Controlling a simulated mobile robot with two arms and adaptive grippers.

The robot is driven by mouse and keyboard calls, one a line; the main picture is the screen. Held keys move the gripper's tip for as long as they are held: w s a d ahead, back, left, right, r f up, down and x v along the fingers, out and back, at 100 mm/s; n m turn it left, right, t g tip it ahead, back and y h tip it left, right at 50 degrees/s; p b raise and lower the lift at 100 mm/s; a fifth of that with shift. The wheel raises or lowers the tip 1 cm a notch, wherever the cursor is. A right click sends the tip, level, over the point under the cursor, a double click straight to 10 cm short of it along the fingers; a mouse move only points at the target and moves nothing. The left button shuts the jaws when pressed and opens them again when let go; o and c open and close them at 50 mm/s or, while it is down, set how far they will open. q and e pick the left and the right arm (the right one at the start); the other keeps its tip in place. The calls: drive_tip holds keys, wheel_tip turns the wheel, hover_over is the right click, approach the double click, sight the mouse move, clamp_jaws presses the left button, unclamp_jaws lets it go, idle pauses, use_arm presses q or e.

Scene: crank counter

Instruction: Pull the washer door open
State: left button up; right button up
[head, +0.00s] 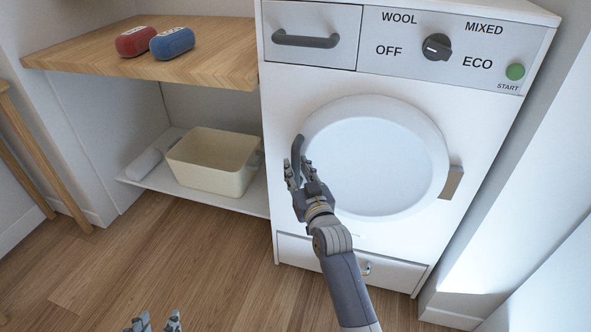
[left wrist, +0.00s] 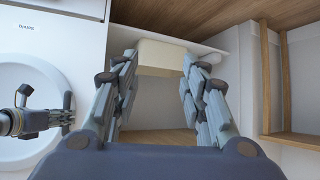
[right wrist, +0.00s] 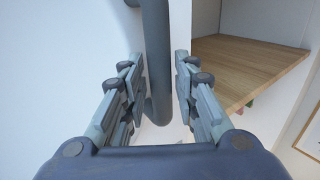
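The washer (head: 400,80) has a round white door (head: 380,160) that looks shut, with a hinge (head: 453,183) on its right side. The door's dark grey handle (head: 298,150) is at its left edge. My right gripper (head: 300,172) is at this handle. In the right wrist view the handle (right wrist: 157,70) runs between the parted fingers of my right gripper (right wrist: 160,85); a gap shows on its right, and contact is not clear. My left gripper (head: 155,322) is low at the bottom edge, away from the washer. The left wrist view shows its fingers (left wrist: 155,90) wide apart and empty.
A cream basket (head: 213,160) and a white roll (head: 144,163) are on the low shelf left of the washer. A red item (head: 136,41) and a blue item (head: 172,42) lie on the wooden counter (head: 215,65). The floor in front is clear.

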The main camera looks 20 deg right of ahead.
use_arm(q)
drive_tip(key=shift+w+d+r+t, duration=0.2)
drive_tip(key=shift+w+r+t, duration=0.1)
drive_tip(key=shift+w+r, duration=0.15)
drive_tip(key=shift+w+d+r+t, duration=0.15)
drive_tip(key=shift+w+r+t, duration=0.15)
drive_tip(key=shift+r, duration=0.15)
use_arm(e)
drive_tip(key=shift+w, duration=0.85)
clamp_jaws()
use_arm(q)
drive_tip(key=shift+f, duration=0.1)
use_arm(e)
drive_tip(key=shift+s, duration=0.15)
